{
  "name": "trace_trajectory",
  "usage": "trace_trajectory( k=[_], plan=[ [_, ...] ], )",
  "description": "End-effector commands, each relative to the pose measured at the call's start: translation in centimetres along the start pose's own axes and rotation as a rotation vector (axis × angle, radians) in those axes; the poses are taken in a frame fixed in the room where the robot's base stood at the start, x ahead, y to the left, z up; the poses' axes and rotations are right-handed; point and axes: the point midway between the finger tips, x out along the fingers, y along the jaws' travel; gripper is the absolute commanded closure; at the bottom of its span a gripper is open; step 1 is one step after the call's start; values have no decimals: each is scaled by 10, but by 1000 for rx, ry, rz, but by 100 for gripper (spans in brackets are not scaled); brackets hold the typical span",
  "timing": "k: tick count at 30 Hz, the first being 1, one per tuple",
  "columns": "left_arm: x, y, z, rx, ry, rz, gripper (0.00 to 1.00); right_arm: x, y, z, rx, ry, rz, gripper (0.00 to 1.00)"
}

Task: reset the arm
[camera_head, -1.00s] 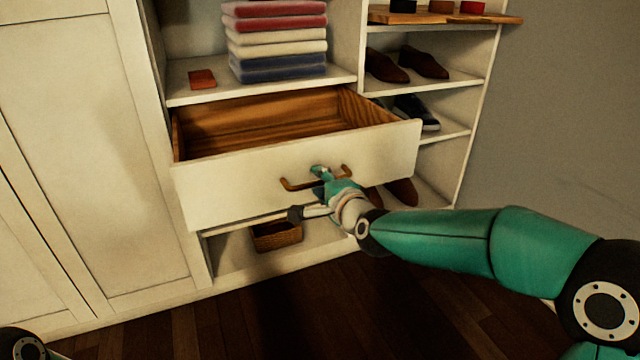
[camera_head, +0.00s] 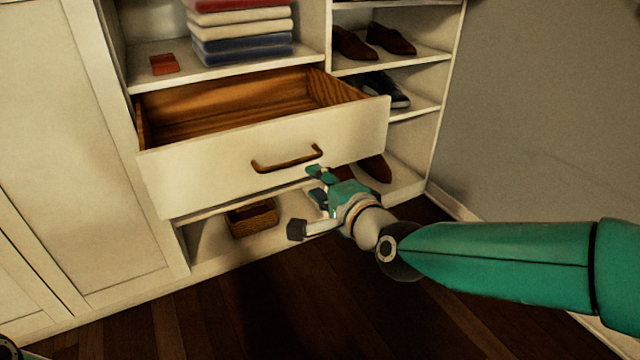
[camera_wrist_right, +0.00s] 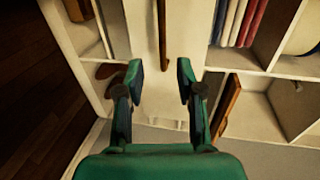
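My right gripper (camera_head: 308,200) is in front of the open drawer (camera_head: 215,185), a little below and to the right of its brown handle (camera_head: 287,160). In the right wrist view, the two fingers of the gripper (camera_wrist_right: 160,80) stand apart with nothing between them. The drawer handle (camera_wrist_right: 163,35) lies beyond the fingertips there, apart from them. The drawer is pulled out and looks empty inside. My left gripper is not in view; only a small part of my left arm shows at the bottom left corner of the head view.
Folded clothes (camera_head: 240,35) and a small red item (camera_head: 164,64) sit on the shelf above the drawer. Shoes (camera_head: 390,38) fill the shelves at right. A wicker basket (camera_head: 252,218) stands below the drawer. The dark wood floor (camera_head: 330,300) in front is clear.

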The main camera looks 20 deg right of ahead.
Motion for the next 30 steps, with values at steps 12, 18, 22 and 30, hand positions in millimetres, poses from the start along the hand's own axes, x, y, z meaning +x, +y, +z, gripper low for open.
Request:
trace_trajectory(
  k=[12, 18, 22, 30],
  plan=[
    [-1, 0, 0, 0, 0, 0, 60, 0, 4, -6, 3, 11, 11, 63],
    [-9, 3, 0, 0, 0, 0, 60, 24, 70, -20, 14, 35, 165, 63],
    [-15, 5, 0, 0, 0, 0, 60, 34, 158, -22, 18, 27, 356, 63],
    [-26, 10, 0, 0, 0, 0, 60, -17, 354, 4, -138, -160, 789, 63]
  ],
)
